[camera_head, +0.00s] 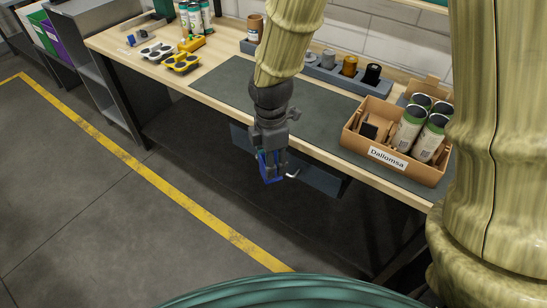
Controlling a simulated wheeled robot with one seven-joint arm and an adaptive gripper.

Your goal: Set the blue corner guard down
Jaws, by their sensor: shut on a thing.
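My gripper (271,160) points down in the head view, in front of the workbench's front edge. It is shut on the blue corner guard (270,172), which shows as a small blue piece between and below the fingers. The guard hangs in front of the drawer under the bench, apart from the table top as far as I can tell. The fingers hide part of the guard. The workbench (203,92) has a pale wooden top with a dark green mat (222,85) on it.
A cardboard box (428,174) labelled "Dallomsa" holds several cans at the mat's right end. A grey rack (338,77) with small cups stands along the back. The mat's left part is clear.

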